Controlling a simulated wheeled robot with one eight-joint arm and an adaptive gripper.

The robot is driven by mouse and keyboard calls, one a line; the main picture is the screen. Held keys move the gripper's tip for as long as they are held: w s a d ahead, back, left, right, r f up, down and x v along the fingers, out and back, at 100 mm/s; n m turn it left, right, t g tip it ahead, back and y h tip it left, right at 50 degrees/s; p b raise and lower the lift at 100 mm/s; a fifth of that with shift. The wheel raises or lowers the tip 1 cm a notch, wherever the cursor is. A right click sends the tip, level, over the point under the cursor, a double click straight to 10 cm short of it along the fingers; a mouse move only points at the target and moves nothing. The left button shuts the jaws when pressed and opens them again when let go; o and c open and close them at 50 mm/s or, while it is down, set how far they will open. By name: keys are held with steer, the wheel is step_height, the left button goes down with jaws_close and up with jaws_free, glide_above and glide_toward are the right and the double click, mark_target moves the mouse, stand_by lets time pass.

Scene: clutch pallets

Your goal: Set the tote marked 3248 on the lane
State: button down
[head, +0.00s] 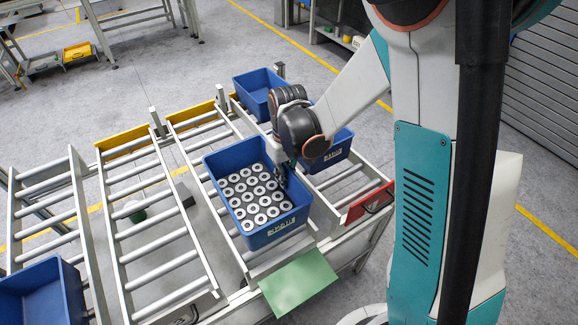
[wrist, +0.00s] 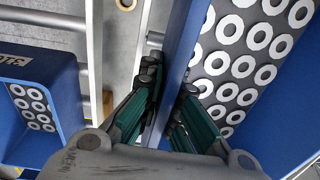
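A blue tote (head: 212,166) filled with rows of metal rings sits at or just above a roller lane in the middle. Its front label is too small to read, so I cannot confirm 3248. My gripper (head: 280,172) is at the tote's right wall. In the wrist view, my gripper (wrist: 170,92) has its fingers on both sides of the tote wall (wrist: 178,50), close against it, and looks shut on it. The rings show to the right of the fingers. I cannot tell whether the tote's base touches the rollers.
A second tote (head: 332,153) stands right of my gripper, partly hidden; a tote with rings shows in the wrist view (wrist: 65,85). More blue totes stand behind (head: 258,82) and front left (head: 40,295). Empty roller lanes (head: 150,220) lie left. A green plate (head: 298,283) is in front.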

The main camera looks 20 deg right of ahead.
mark_target(283, 191)
steer(key=shift+a+f+b, duration=0.1)
steer(key=shift+f+b, duration=2.25)
steer(key=shift+f, duration=0.9)
